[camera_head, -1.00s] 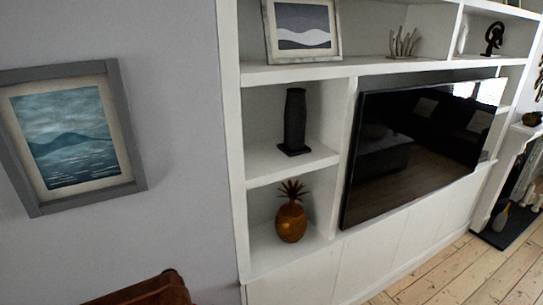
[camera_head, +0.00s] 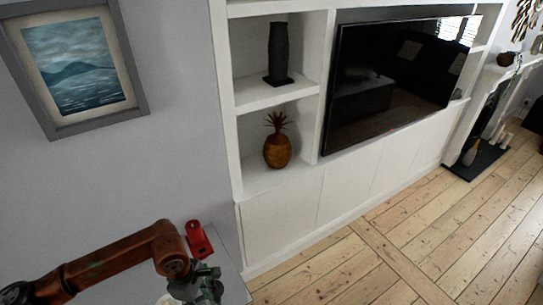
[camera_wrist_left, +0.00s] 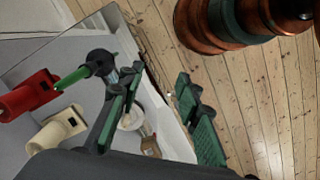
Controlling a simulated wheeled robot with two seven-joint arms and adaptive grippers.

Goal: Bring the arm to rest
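My left arm, copper-brown with dark joints, comes in at the lower left of the head view. Its gripper (camera_head: 205,290) is partly cut off by the bottom edge, over a grey-white surface (camera_head: 230,270). In the left wrist view the two green-padded fingers (camera_wrist_left: 158,90) stand well apart, with nothing held between them. My right gripper is in neither view.
A red object (camera_head: 196,238) stands on the surface near the wall, beside my left arm. A cream object (camera_wrist_left: 55,132) lies near it in the wrist view. White shelving (camera_head: 280,180) holds a pineapple ornament (camera_head: 277,150). Floorboards (camera_head: 350,265) at right are clear.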

